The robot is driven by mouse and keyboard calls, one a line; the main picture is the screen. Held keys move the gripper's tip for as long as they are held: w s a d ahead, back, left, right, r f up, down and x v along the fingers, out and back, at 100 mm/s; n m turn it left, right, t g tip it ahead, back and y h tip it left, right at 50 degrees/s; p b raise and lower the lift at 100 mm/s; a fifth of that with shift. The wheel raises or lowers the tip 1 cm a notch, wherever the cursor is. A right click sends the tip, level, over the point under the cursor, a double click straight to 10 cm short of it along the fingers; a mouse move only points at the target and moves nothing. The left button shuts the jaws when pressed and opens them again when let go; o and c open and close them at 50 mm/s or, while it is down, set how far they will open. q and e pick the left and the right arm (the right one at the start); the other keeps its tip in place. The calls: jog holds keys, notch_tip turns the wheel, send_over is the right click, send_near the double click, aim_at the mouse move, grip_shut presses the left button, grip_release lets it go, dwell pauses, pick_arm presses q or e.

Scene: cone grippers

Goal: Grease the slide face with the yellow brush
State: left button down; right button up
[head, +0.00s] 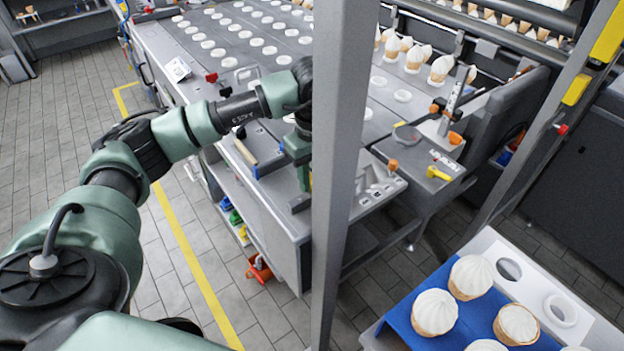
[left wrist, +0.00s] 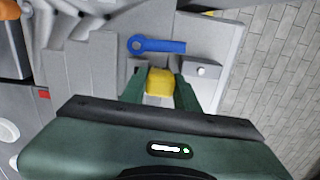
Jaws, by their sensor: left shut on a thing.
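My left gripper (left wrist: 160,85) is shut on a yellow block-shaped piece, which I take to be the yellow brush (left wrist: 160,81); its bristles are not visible. In the head view, my left gripper (head: 304,180) points down over the grey machine bench, partly hidden by the grey post; the brush cannot be made out there. Stepped grey metal surfaces (left wrist: 90,65) lie beside the gripper in the left wrist view. I cannot tell which is the slide face, or whether the brush touches it. My right gripper is not in view.
A blue ring-ended tool (left wrist: 158,46) lies just beyond the fingers. The grey post (head: 345,130) crosses the head view. A yellow-handled item (head: 438,173) lies on the side bench. Cones stand in a blue-and-white tray (head: 400,318). Tiled floor is clear at left.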

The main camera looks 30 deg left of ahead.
pick_arm(q)
jog(key=shift+d+f, duration=0.1)
jog(key=shift+d, duration=0.05)
jog(key=shift+w+a, duration=0.25)
jog(key=shift+a, duration=0.25)
jog(key=shift+w+a+r+b, duration=0.2)
jog(key=shift+w+a+b, duration=0.1)
jog(key=shift+a, duration=0.45)
jog(key=shift+w+a+r+b, duration=0.15)
jog(key=shift+w+a+b, duration=0.1)
jog(key=shift+a, duration=0.5)
notch_tip(320, 180, up, 6)
jog(key=p, duration=0.3)
jog(key=shift+p, duration=0.4)
notch_tip(320, 180, up, 3)
jog(key=shift+p, duration=0.9)
